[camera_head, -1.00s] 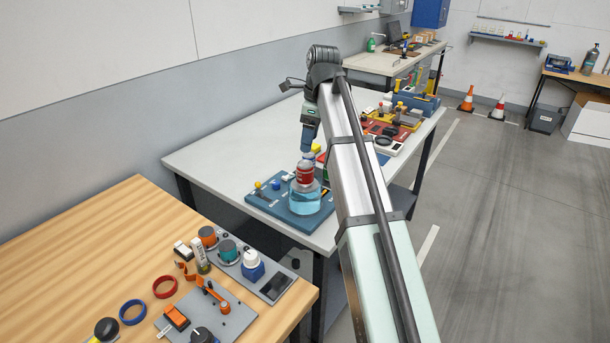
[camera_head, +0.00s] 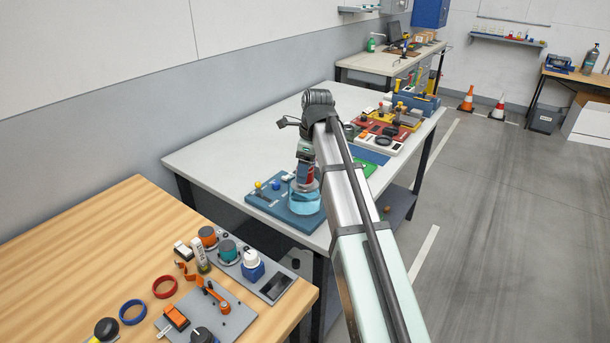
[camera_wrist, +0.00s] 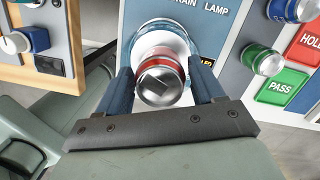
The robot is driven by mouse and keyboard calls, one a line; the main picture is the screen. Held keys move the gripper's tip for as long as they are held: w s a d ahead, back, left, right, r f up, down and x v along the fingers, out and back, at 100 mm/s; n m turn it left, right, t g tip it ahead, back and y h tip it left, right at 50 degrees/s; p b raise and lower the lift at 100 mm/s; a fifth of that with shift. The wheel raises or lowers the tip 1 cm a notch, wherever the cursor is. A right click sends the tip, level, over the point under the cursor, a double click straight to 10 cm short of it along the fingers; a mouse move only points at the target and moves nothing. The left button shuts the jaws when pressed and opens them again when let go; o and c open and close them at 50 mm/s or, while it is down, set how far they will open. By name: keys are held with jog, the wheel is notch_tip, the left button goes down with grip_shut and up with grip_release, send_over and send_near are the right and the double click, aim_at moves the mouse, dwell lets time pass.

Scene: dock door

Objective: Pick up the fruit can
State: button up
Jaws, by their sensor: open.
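A can with a red band and a bare metal end (camera_wrist: 162,84) sits between my jaws in the wrist view; its label cannot be read. In the head view its red side (camera_head: 307,174) shows, partly hidden by my gripper. It stands at the clear bluish dome (camera_head: 305,200) on the blue "DRAIN LAMP" board (camera_head: 268,200). My gripper (camera_wrist: 163,80) is open, with one blue finger on each side of the can. Whether the fingers touch it cannot be told. In the head view my gripper (camera_head: 304,163) is right over the can.
The wooden bench (camera_head: 70,235) is at the near left. The grey table (camera_head: 230,150) is clear behind the board.

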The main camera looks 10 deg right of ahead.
notch_tip(320, 180, down, 2)
jog(key=shift+a+f, duration=0.15)
jog(key=c, duration=1)
